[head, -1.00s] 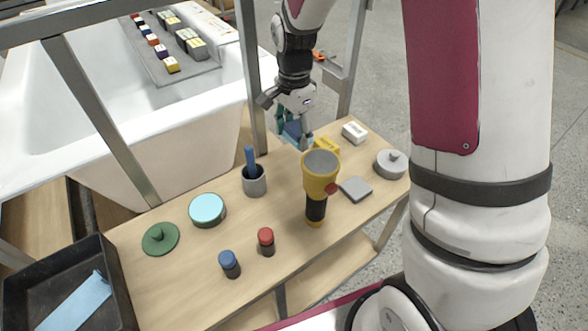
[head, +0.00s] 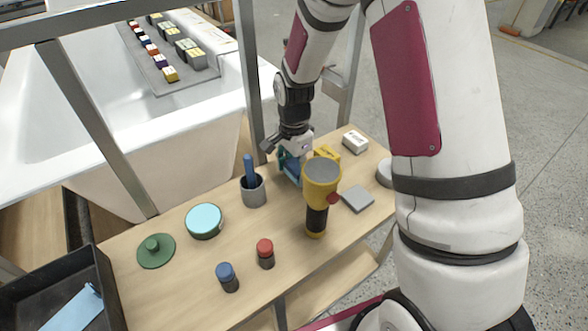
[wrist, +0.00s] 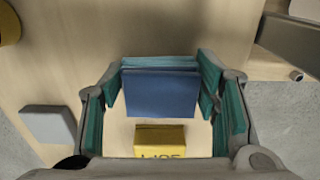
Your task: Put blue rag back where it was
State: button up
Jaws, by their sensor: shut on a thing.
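My gripper (head: 289,168) is low over the back of the wooden table and shut on a flat-faced blue piece (wrist: 160,94) with a paler teal edge. The piece sits between the teal finger pads in the wrist view and partly shows in the head view (head: 293,176). I cannot tell whether it is folded cloth or whether it touches the table. A light blue cloth (head: 75,308) lies in the black tray (head: 28,280) at lower left, away from my gripper.
A yellow box (head: 327,153) is close beside my gripper; a yellow flashlight (head: 321,172) stands in front. The grey cup (head: 253,191) is to the left, a grey slab (head: 358,199) and white box (head: 355,141) to the right. A metal frame post (head: 249,80) stands behind left.

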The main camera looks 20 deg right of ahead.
jog(key=shift+f, duration=0.1)
jog(key=shift+f+b, duration=0.3)
jog(key=shift+f, duration=0.1)
jog(key=o, duration=1.2)
jog(key=shift+r, duration=0.1)
